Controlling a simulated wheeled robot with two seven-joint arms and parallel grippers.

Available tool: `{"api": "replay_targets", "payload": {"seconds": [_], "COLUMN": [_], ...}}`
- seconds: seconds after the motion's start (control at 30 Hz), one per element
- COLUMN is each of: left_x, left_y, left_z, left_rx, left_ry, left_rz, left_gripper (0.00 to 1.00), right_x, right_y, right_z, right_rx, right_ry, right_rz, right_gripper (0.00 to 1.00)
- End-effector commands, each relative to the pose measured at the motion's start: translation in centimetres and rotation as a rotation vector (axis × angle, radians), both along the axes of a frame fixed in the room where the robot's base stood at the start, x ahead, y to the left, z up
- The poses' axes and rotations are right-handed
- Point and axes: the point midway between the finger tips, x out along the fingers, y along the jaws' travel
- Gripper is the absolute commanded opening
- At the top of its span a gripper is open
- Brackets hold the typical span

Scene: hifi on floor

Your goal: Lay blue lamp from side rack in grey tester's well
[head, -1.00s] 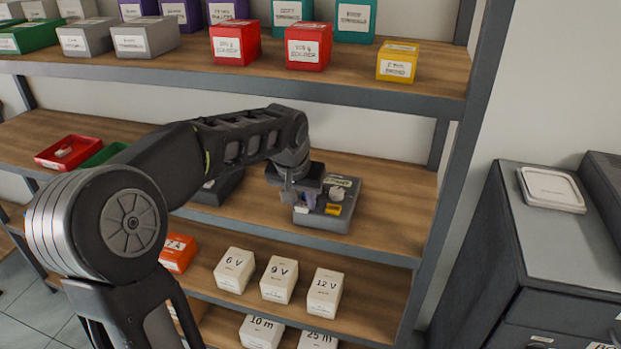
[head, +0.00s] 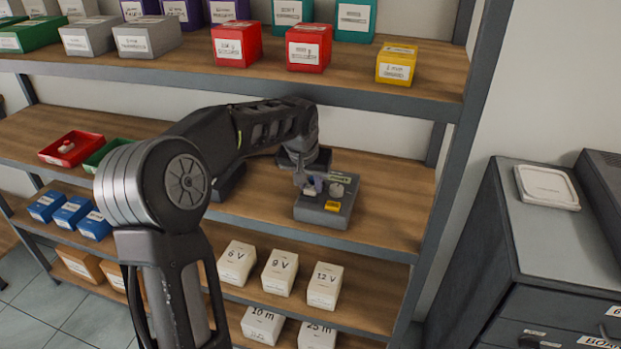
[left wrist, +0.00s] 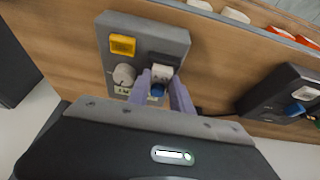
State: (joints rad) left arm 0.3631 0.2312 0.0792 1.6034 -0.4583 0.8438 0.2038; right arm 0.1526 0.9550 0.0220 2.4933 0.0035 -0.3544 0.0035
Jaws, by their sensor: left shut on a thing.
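The grey tester (head: 340,215) lies on the middle shelf, with a yellow patch and a pale round knob on top; it also shows in the left wrist view (left wrist: 185,35). My left gripper (head: 311,188) is over its left part, its purple fingers shut on a small lamp (left wrist: 160,77) with a whitish end and a blue end. The lamp is at the tester's dark well (left wrist: 165,59); I cannot tell whether it rests inside or just above. The dark side rack (left wrist: 262,98) stands beside the tester and holds other blue and white pieces. My right gripper is out of view.
A red tray (head: 72,150) and a green tray (head: 103,155) are further left on the same shelf. Labelled boxes fill the shelves above and below. A dark shelf post (head: 455,180) bounds the right side. Bare shelf (head: 395,195) lies right of the tester.

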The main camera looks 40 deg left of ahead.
Motion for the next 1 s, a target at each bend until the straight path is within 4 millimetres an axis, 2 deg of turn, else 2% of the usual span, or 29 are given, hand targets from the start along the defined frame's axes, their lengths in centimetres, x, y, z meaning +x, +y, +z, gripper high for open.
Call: {"api": "replay_targets", "payload": {"seconds": [0.27,0.3,0.53,0.9,1.0], "left_x": [0.0,0.0,0.0,0.0,-0.2], "left_y": [0.0,0.0,0.0,0.0,-0.1], "left_z": [-0.4,-0.4,-0.3,0.2,0.6], "left_rx": [0.001,0.001,0.001,0.001,0.001], "left_ry": [-0.002,-0.002,-0.002,-0.003,-0.005], "left_rz": [0.000,0.000,0.000,0.000,0.001], "left_gripper": [0.00,0.28,0.47,0.48,0.48], "right_x": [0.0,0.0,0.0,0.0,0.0], "right_y": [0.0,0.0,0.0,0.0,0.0], "right_z": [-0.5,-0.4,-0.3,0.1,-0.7], "right_rx": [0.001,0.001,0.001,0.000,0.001], "right_ry": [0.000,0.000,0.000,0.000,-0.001], "right_rz": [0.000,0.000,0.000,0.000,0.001], "right_gripper": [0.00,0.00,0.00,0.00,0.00]}}
